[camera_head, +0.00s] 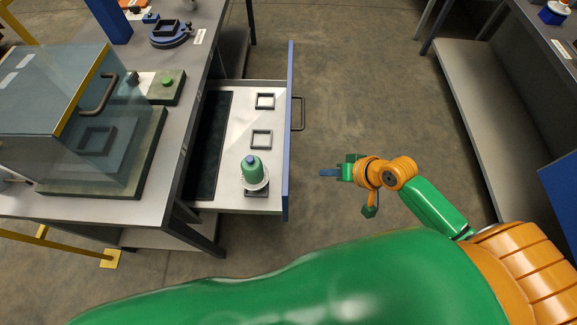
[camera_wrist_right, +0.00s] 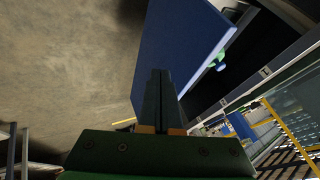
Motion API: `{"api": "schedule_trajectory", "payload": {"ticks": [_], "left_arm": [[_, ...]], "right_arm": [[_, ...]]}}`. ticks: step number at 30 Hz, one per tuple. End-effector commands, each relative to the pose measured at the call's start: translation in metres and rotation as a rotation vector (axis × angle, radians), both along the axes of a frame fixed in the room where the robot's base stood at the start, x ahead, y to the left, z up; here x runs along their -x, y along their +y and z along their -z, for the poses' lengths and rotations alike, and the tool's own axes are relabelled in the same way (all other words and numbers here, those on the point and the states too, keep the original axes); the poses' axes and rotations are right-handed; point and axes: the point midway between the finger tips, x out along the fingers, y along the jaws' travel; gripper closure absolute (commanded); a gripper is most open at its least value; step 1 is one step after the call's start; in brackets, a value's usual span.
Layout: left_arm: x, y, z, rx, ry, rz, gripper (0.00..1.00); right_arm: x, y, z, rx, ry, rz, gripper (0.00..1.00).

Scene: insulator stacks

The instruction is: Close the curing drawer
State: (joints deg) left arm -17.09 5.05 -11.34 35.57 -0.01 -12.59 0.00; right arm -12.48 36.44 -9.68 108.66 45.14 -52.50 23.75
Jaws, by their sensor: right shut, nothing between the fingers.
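The curing drawer (camera_head: 228,150) is pulled out from the workbench on the left. Its blue front panel (camera_head: 288,130) stands upright and carries a dark bar handle (camera_head: 299,114) on its outer face. A green insulator with a white rim (camera_head: 252,170) stands in the drawer on a square frame at the near end. My right gripper (camera_head: 328,173) is shut and empty, a little right of the blue panel and apart from it. In the right wrist view, the shut fingers (camera_wrist_right: 160,95) point towards the blue panel (camera_wrist_right: 185,50). My left gripper is not in view.
Two empty square frames (camera_head: 262,139) lie in the drawer. A clear-covered box with a yellow edge (camera_head: 60,95) and a green button (camera_head: 167,82) stand on the workbench (camera_head: 185,150). Open concrete floor (camera_head: 365,80) lies right of the drawer, up to a grey shelf (camera_head: 480,110).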

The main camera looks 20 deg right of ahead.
Motion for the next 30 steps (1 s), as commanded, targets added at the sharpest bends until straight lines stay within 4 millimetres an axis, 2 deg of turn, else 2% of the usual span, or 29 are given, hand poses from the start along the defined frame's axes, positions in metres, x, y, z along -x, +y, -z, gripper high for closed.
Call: {"api": "schedule_trajectory", "payload": {"ticks": [6,12,15,21,30], "left_arm": [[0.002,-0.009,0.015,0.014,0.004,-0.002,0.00],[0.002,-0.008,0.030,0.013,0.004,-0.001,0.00],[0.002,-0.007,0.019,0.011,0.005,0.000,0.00],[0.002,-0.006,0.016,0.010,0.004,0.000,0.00],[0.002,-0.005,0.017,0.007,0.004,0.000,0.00]], "right_arm": [[-0.023,0.016,0.040,-0.002,-0.002,0.001,1.00],[-0.044,0.031,0.076,-0.001,-0.001,0.000,1.00],[-0.050,0.048,0.071,-0.002,-0.003,-0.002,1.00],[-0.055,0.067,0.072,0.001,-0.003,0.000,1.00],[-0.055,0.069,0.073,0.003,-0.003,0.000,1.00]]}}
